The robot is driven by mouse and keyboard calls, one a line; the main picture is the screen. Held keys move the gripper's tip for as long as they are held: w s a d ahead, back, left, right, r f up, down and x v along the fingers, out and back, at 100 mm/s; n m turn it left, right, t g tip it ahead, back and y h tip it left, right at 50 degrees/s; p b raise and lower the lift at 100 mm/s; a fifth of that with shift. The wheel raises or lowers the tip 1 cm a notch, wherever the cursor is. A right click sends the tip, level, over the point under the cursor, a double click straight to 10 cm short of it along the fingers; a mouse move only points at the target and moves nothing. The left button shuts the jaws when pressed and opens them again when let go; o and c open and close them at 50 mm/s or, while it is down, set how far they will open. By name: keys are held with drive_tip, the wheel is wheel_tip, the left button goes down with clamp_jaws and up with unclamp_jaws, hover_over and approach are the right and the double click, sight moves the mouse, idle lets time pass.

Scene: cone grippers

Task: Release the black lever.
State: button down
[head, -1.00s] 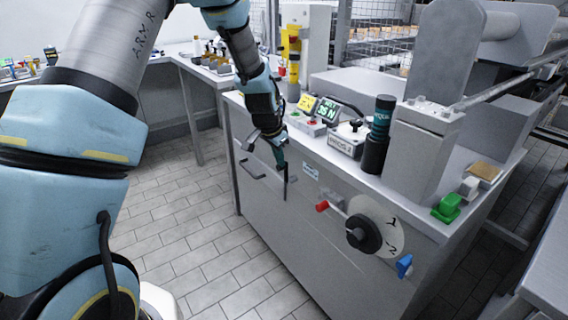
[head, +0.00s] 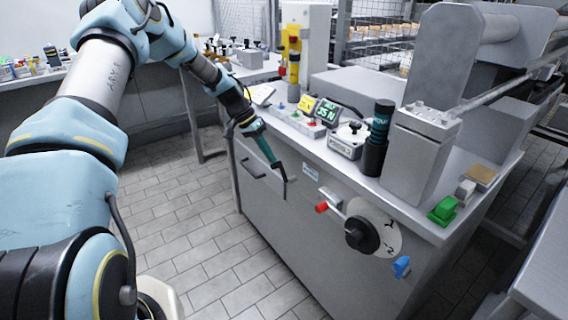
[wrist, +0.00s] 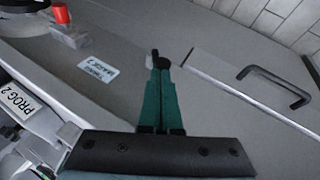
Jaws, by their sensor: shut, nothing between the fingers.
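The black lever (head: 286,184) is a thin dark bar at the grey cabinet's front, near the cabinet's upper edge. In the wrist view a black round end and thin stub (wrist: 162,62), likely the lever, show just beyond my fingertips. My gripper (head: 277,163) has green fingers and comes in slanting from the upper left. Its tips are right at the lever's upper end; I cannot tell whether they touch it. In the wrist view my gripper (wrist: 161,72) has its fingers together with nothing between them.
The cabinet front also carries a drawer handle (head: 252,168), a red knob (head: 321,207), a dial with a black knob (head: 362,235) and a blue handle (head: 402,267). Displays (head: 322,110) and a dark cylinder (head: 377,138) stand on top. The floor before the cabinet is clear.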

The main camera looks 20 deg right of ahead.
drive_tip(key=shift+w+a+f+b, duration=0.2)
drive_tip(key=shift+w+f+b, duration=0.15)
drive_tip(key=shift+w+f, duration=0.4)
drive_tip(key=shift+s, duration=0.1)
